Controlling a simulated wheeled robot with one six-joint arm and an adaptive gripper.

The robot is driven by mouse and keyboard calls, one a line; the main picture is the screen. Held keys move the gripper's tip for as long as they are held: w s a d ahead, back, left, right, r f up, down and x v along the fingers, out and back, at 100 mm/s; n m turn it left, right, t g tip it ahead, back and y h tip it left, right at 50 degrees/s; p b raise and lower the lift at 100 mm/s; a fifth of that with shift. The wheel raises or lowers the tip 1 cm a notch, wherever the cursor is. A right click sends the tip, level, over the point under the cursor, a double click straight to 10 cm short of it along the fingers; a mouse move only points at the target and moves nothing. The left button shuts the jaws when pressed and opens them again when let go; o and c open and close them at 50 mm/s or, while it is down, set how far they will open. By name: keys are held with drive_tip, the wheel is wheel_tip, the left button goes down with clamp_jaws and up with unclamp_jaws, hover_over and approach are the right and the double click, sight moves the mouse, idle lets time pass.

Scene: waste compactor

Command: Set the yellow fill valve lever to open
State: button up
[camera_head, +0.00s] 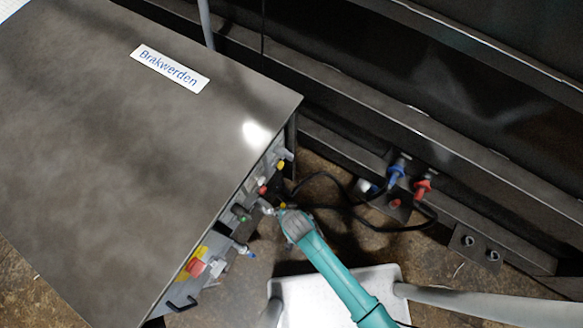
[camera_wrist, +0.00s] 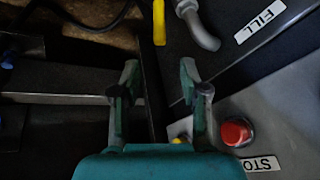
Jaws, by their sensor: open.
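The yellow lever (camera_wrist: 159,22) shows at the top of the wrist view, next to a grey curved pipe (camera_wrist: 203,28) and a "FILL" label (camera_wrist: 260,21). Its upper end is cut off by the frame edge. My gripper (camera_wrist: 162,78) is open with nothing between its fingertips. The lever lies beyond the fingertips in the picture, apart from them. In the head view my gripper (camera_head: 272,208) is at the side panel of the grey cabinet (camera_head: 140,150). Small yellow parts (camera_head: 284,158) show on that panel; I cannot tell which is the lever.
A red button (camera_wrist: 236,131) by a "STOP" label (camera_wrist: 262,164) is close to the right finger. Black cables (camera_head: 350,205) run to blue (camera_head: 396,172) and red (camera_head: 423,188) connectors on a dark frame at the right. A black handle (camera_head: 181,304) is lower on the panel.

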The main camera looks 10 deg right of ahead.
sight(283, 206)
drive_tip(key=x, duration=1)
drive_tip(key=shift+f, duration=0.35)
clamp_jaws()
